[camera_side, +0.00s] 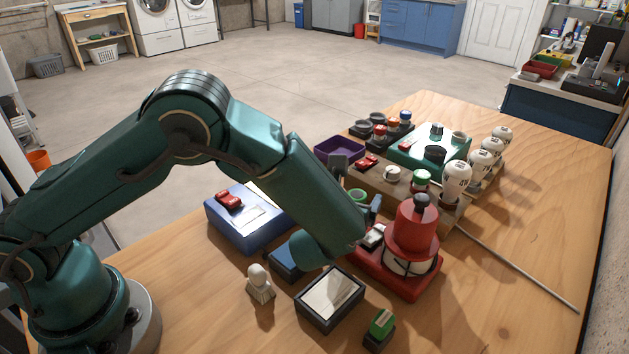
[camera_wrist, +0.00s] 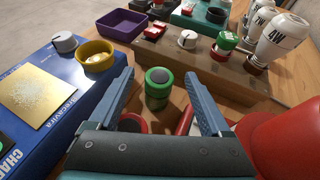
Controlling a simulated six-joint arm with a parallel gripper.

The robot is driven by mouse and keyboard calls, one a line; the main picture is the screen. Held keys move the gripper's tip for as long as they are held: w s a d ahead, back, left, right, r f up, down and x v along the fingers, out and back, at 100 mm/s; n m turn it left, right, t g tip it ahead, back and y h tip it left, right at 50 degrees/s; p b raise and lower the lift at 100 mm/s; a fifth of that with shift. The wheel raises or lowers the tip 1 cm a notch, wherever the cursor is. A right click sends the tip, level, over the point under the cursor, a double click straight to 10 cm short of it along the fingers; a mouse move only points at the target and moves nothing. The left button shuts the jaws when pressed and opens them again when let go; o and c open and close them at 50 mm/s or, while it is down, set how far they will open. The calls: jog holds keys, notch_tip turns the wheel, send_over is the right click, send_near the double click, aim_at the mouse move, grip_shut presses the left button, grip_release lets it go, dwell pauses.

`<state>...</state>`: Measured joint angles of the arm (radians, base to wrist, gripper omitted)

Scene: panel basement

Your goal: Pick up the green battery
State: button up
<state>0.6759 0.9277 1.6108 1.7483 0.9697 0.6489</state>
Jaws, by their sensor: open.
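A green cylinder with a dark round top, which looks like the green battery (camera_wrist: 158,95), stands upright ahead of my gripper (camera_wrist: 159,77) in the wrist view. My gripper is open. Its two blue-grey fingers lie left and right of the cylinder in that view, with a visible gap on each side. I cannot tell whether the cylinder is fully between the fingertips in depth. In the side view my gripper (camera_side: 357,185) is partly hidden by my arm, and a green rim (camera_side: 357,194) shows close to it, probably the same cylinder.
A red base with a red-topped jar (camera_side: 412,230) stands close on the right. A blue box (camera_side: 237,232) lies to the left, and a wooden block (camera_wrist: 205,66) with small items lies behind.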

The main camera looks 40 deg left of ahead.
jog(key=shift+w+a+f, duration=0.15)
jog(key=shift+w, duration=0.2)
grip_shut()
